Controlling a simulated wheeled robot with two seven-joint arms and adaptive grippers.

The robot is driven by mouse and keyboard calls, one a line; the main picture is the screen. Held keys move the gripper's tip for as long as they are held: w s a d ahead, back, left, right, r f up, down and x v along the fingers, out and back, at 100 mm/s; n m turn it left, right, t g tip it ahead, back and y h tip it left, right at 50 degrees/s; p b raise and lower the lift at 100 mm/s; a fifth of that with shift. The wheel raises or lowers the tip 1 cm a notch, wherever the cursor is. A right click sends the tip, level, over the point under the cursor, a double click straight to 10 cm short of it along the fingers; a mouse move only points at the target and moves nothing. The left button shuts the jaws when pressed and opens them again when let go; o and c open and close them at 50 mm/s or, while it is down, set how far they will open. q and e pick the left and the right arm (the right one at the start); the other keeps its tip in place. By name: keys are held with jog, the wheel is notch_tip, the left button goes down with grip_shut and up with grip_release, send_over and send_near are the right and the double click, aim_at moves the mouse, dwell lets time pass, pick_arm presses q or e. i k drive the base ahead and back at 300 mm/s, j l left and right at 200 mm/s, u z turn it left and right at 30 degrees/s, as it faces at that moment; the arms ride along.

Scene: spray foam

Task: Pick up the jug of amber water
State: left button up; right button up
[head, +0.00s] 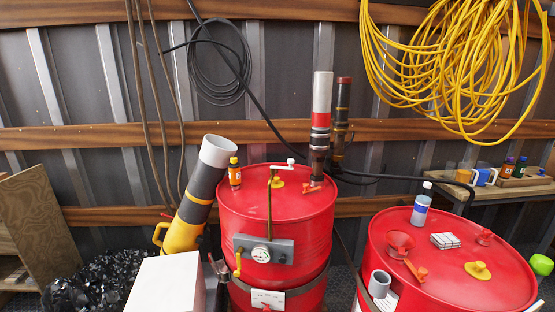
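A small container with amber contents (463,176) stands on the wooden bench (452,188) at the back right, behind the right red drum. It looks like the jug of amber water, but it is too small to be sure. A similar white jug with blue contents (483,177) stands just to its right. Neither of my grippers is recognisable in the head view, and nothing is seen touching the amber jug.
Two red drums, one in the middle (318,231) and one at right (507,289), stand before the bench. A crate (524,181) holds small bottles. Yellow cable (455,75) hangs above.

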aim_at(465, 171)
jog(key=z, duration=1.4)
